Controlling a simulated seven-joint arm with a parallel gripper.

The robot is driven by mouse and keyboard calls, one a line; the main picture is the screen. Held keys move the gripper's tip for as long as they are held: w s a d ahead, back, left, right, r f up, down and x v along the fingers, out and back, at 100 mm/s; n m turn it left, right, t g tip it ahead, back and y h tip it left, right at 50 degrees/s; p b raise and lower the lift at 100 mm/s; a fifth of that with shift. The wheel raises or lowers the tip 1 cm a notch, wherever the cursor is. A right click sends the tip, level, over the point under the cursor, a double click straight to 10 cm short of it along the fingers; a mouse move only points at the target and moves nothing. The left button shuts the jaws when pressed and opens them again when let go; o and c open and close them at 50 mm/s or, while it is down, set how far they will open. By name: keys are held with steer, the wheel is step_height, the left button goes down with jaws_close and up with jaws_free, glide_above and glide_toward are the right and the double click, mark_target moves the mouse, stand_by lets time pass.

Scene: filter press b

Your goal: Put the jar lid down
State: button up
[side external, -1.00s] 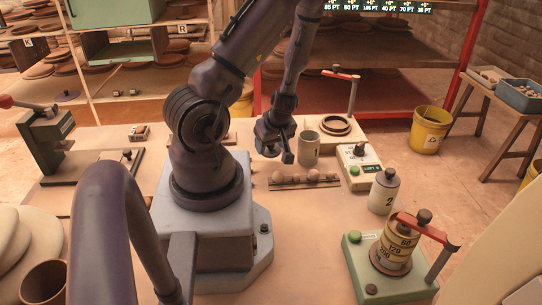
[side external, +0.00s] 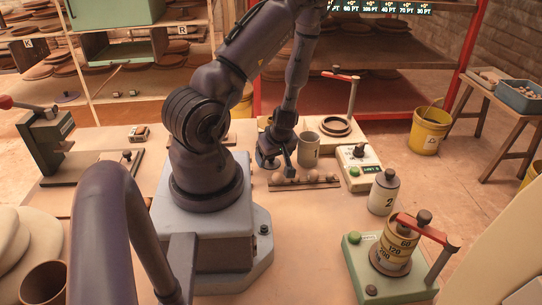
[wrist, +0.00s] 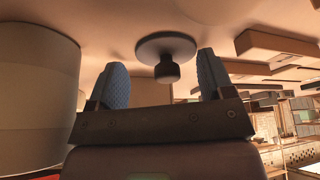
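The jar lid (wrist: 166,48), a dark round disc with a stubby knob, lies on the pale tabletop in the wrist view, knob towards my gripper. My gripper (wrist: 160,67) has its two blue pads spread apart, with the knob framed between them and clear space on both sides. Neither pad appears to touch the knob. In the side external view my gripper (side external: 279,163) is low over the table, left of an open grey jar (side external: 308,151). A large grey cylinder (wrist: 38,90), probably this jar, fills the wrist view's left side. The lid is hidden in the side external view.
A wooden rack with balls (side external: 318,183) lies just in front of my gripper. The front middle tabletop is clear.

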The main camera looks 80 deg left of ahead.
steer(key=shift+s+f, duration=0.25)
steer(key=shift+s, duration=0.2)
steer(key=shift+r, duration=0.2)
steer(key=w+v, duration=0.1)
steer(key=v, duration=1.1)
steer(key=w+d+r+m+t+h, duration=0.25)
steer(key=w+d+r+m, duration=0.25)
steer(key=d, duration=0.3)
steer(key=w+d+r+m+t+h, duration=0.2)
steer(key=w+d+r+m+h, duration=0.1)
steer(key=w+d+r+m, duration=0.25)
steer(key=s+d+r+m+t, duration=0.1)
steer(key=s+d+r+m, duration=0.2)
steer(key=r+m, duration=0.3)
steer(key=s+d+r+m+t+y, duration=0.1)
steer(key=s+d+r+m, duration=0.2)
steer(key=d+r+m, duration=0.3)
steer(key=shift+s+r, duration=0.3)
steer(key=shift+r, duration=0.35)
steer(key=shift+t, duration=0.25)
